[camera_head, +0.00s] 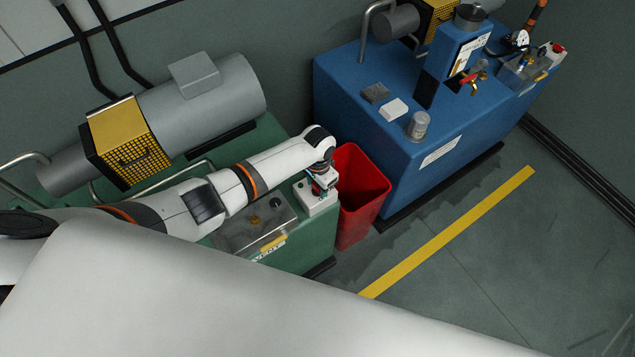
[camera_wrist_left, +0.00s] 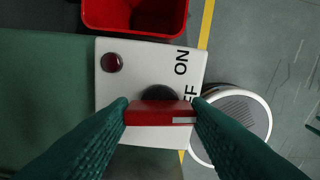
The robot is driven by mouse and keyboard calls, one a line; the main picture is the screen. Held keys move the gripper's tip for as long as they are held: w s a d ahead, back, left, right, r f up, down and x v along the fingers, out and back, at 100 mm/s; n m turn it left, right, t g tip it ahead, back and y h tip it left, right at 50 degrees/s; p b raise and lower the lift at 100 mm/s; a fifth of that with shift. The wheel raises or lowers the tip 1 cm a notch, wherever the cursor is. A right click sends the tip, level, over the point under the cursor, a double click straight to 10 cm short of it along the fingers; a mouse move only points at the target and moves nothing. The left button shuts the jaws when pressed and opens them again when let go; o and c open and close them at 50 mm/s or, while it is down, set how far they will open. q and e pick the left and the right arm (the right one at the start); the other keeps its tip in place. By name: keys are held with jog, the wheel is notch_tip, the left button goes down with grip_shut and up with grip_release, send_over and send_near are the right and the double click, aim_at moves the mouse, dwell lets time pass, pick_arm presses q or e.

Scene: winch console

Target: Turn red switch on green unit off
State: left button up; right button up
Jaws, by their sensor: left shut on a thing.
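The green unit (camera_head: 314,236) stands at the left in the head view, with a white switch box (camera_head: 318,206) on its right end. In the left wrist view the box (camera_wrist_left: 110,83) carries a dark red round lamp (camera_wrist_left: 113,62), the word ON and a partly hidden OFF. The red switch handle (camera_wrist_left: 160,113) lies crosswise, its white-marked end at the right, near the OFF lettering. My left gripper (camera_wrist_left: 161,107) is shut on the handle, one green finger at each end. In the head view the left gripper (camera_head: 322,187) is over the box and hides the switch. My right gripper is out of view.
A red bin (camera_head: 362,186) stands right beside the green unit, between it and the blue unit (camera_head: 345,88). A metal panel (camera_head: 250,228) with knobs lies left of the switch box. The floor with the yellow line (camera_head: 450,232) is clear.

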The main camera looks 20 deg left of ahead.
pick_arm(q)
jog(key=shift+m, duration=0.6)
jog(key=o, duration=1)
notch_tip(320, 180, up, 12)
jog(key=shift+r, duration=0.1)
jog(key=shift+s, duration=0.1)
dwell(0.4)
